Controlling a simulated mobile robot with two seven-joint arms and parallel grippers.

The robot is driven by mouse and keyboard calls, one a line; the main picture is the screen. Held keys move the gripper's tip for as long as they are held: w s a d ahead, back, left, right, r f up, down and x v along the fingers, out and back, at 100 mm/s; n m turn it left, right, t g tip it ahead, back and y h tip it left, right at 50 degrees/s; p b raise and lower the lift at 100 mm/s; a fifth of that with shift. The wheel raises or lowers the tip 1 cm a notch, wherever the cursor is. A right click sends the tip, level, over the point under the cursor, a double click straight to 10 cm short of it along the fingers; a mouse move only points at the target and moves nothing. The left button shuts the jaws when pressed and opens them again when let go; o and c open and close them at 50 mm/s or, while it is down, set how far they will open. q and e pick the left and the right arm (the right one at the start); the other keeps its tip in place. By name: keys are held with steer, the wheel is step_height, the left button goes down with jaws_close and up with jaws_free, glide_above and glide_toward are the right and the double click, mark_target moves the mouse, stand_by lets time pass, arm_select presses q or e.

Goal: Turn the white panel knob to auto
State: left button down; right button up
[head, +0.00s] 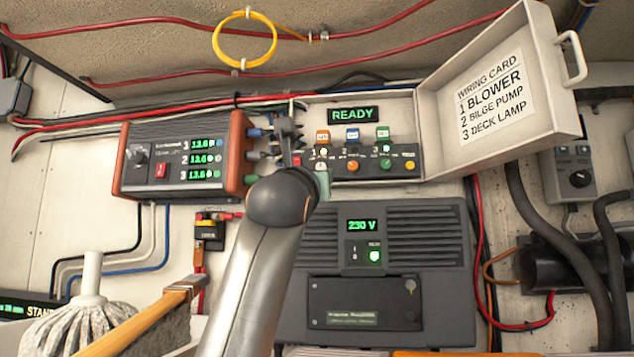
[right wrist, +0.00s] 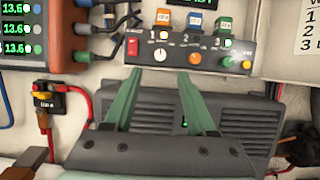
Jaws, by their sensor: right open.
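The white panel knob (right wrist: 160,54) is on the dark control panel (head: 405,164), under the number 1 at the left of a row of coloured knobs. In the head view my right arm and gripper (head: 310,172) partly cover it. The knob's pointer and position marks are too small to read. In the right wrist view my right gripper (right wrist: 157,76) is open, with its two green fingers spread just below the white knob. Nothing is between the fingers, and they look apart from the knob. My left gripper is not in view.
An orange knob (right wrist: 195,58) and a green knob (right wrist: 228,61) sit close to the right. A red switch (right wrist: 131,46) is on the left. The open lid (head: 495,85) carries a wiring card. A grey 230 V unit (head: 450,300) lies below the panel.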

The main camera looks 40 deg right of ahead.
steer(key=shift+b+v, duration=0.3)
steer(key=shift+v, duration=1.6)
